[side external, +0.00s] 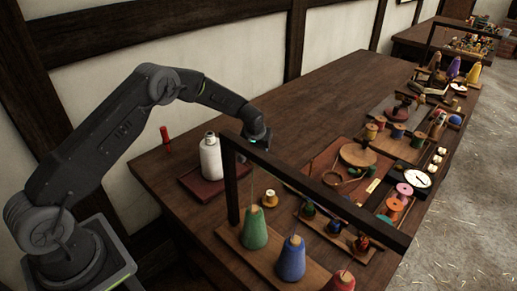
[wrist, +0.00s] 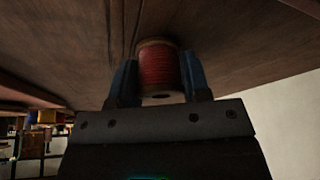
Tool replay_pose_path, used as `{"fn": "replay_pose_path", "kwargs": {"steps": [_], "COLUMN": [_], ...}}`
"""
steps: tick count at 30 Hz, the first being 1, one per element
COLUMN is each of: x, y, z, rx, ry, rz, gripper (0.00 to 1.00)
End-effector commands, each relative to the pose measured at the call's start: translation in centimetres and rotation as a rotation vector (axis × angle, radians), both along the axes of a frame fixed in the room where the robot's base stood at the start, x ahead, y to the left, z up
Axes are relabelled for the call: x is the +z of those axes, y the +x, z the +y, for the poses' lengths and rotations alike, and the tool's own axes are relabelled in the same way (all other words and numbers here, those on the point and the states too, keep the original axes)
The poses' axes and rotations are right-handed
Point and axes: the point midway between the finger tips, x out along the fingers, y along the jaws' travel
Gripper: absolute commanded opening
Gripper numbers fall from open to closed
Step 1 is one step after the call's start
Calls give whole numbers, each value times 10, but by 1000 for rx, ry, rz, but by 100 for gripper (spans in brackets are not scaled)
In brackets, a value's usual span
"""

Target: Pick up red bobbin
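The red bobbin (wrist: 159,70) shows in the wrist view between the two blue-padded fingers of my gripper (wrist: 160,82). It has a tan flange at the far end and a dark hole in the near end. The fingers flank it closely, with no clear gap on either side, so my gripper appears shut on it. The far end is close to dark wood; I cannot tell if it touches. In the side view my gripper (side external: 260,142) is low over the table, right of a white bottle, and the bobbin there is hidden.
The white thread cone or bottle (side external: 211,158) stands on a red-brown board (side external: 197,190) left of my gripper. A dark wooden frame (side external: 310,188) crosses in front, above green (side external: 254,232) and blue (side external: 291,260) cones. A small red cylinder (side external: 165,135) stands behind. Spools crowd the right.

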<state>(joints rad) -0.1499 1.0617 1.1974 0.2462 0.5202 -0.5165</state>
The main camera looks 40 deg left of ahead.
Motion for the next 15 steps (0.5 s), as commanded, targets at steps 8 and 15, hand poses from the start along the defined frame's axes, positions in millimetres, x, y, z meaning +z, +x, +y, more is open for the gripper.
{"fn": "replay_pose_path", "kwargs": {"steps": [8, 15], "x": [0, 5], "y": [0, 0], "z": [0, 0], "rx": [0, 0], "ry": [0, 1], "rz": [0, -2], "gripper": [21, 21]}}
